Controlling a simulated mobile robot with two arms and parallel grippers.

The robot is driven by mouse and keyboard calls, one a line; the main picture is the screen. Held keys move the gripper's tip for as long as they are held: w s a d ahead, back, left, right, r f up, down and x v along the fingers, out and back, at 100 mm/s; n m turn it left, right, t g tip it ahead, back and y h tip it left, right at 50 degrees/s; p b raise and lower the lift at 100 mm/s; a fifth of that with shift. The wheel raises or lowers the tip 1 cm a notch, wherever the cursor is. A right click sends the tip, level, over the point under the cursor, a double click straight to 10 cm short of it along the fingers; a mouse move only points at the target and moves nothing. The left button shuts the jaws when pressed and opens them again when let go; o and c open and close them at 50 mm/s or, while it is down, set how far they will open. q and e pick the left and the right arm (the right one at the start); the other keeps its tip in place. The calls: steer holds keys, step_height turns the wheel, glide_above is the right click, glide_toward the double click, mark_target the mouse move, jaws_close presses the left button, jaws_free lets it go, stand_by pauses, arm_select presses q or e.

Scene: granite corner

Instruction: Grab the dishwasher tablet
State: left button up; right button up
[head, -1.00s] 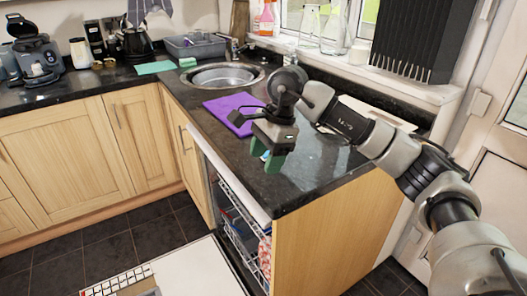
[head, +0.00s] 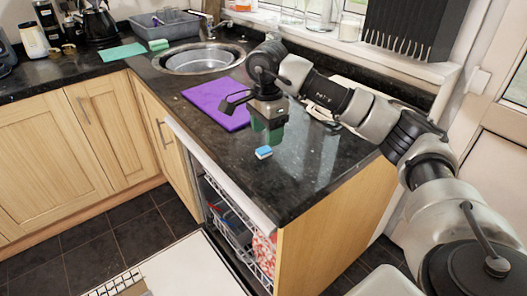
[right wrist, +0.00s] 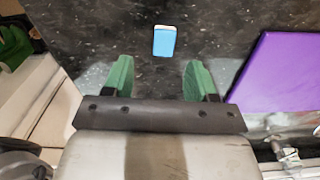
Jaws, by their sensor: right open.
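The dishwasher tablet (head: 264,152) is a small blue and white block lying on the dark granite worktop near the front edge. It also shows in the right wrist view (right wrist: 164,41), ahead of the fingertips and roughly between their lines. My right gripper (head: 267,137) is open and empty, its green fingers pointing down just behind the tablet in the head view. In the right wrist view my right gripper (right wrist: 157,75) has its two green fingers well apart, with bare worktop between them.
A purple mat (head: 219,104) lies left of my right gripper, with the round sink (head: 200,58) behind it. Below the worktop edge the dishwasher is open, with a rack (head: 236,226) inside. Glass jars line the windowsill. Worktop right of the tablet is mostly clear.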

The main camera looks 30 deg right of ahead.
mark_target(265, 154)
steer(key=f, duration=0.5)
steer(key=shift+w, duration=0.25)
arm_select(q)
steer(key=shift+w+d+r, duration=0.1)
steer(key=shift+w+r, duration=0.05)
steer(key=shift+w, duration=0.4)
steer(key=shift+w+r, duration=0.15)
steer(key=shift+w, duration=0.35)
arm_select(e)
steer(key=shift+c, duration=0.4)
steer(key=c, duration=0.5)
arm_select(q)
steer(key=shift+s, duration=0.35)
arm_select(e)
steer(key=c, duration=0.4)
